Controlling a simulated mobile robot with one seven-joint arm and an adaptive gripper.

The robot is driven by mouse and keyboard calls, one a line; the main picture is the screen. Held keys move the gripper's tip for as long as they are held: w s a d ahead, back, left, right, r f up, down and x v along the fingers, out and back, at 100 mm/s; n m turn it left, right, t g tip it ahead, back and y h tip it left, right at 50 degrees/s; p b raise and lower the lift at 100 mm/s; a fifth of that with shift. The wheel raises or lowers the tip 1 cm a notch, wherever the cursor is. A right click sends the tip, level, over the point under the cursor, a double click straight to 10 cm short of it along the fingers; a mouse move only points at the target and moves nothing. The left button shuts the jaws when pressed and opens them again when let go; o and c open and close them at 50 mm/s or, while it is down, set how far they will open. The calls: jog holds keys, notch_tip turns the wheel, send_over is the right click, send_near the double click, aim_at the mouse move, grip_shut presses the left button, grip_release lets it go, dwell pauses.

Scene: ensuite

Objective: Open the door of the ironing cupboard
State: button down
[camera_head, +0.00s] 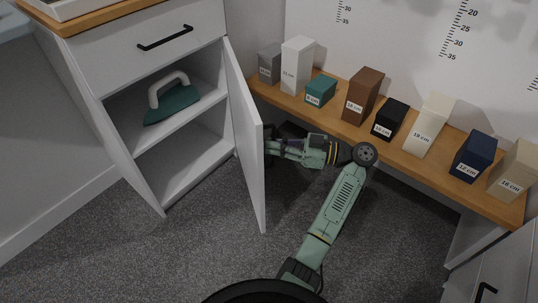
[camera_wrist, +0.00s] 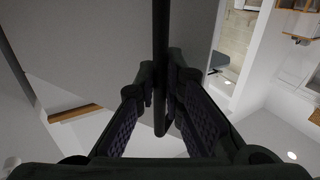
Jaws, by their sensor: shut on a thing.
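The ironing cupboard (camera_head: 125,95) is a white cabinet at the left in the head view. Its white door (camera_head: 246,140) stands wide open, swung out to the right. Inside, a green iron (camera_head: 172,100) with a pale handle rests on the upper shelf (camera_head: 160,125); the lower compartment looks empty. My gripper (camera_head: 270,147) is at the outer face of the door, its tips partly hidden by the door's edge. In the wrist view, my gripper (camera_wrist: 162,105) is shut on the dark bar handle (camera_wrist: 161,55) between its fingers.
A wooden shelf (camera_head: 405,155) with several labelled boxes runs behind my arm, close to it. A drawer with a black handle (camera_head: 165,38) is above the cupboard opening. Another white cabinet (camera_head: 500,270) stands at bottom right. The grey carpet (camera_head: 150,260) in front is clear.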

jog(key=w+d+g+b, duration=0.1)
jog(key=w+d+b, duration=0.2)
jog(key=d+b, duration=0.2)
jog(key=w+d+n+g+b, duration=0.1)
jog(key=w+d+b, duration=0.2)
jog(key=d+b, duration=0.3)
jog(key=shift+w+f+b, duration=0.2)
jog(key=shift+f+b, duration=0.05)
jog(key=shift+b, duration=0.1)
jog(key=c, duration=2)
grip_release()
jog(key=shift+a, duration=0.1)
jog(key=o, duration=0.3)
jog(key=shift+s+d+r, duration=0.1)
jog(key=shift+d, duration=0.1)
jog(key=shift+d, duration=0.1)
jog(key=shift+s+d, duration=0.25)
jog(key=shift+d, duration=1.6)
jog(key=shift+s+d, duration=0.2)
jog(key=shift+d, duration=1.65)
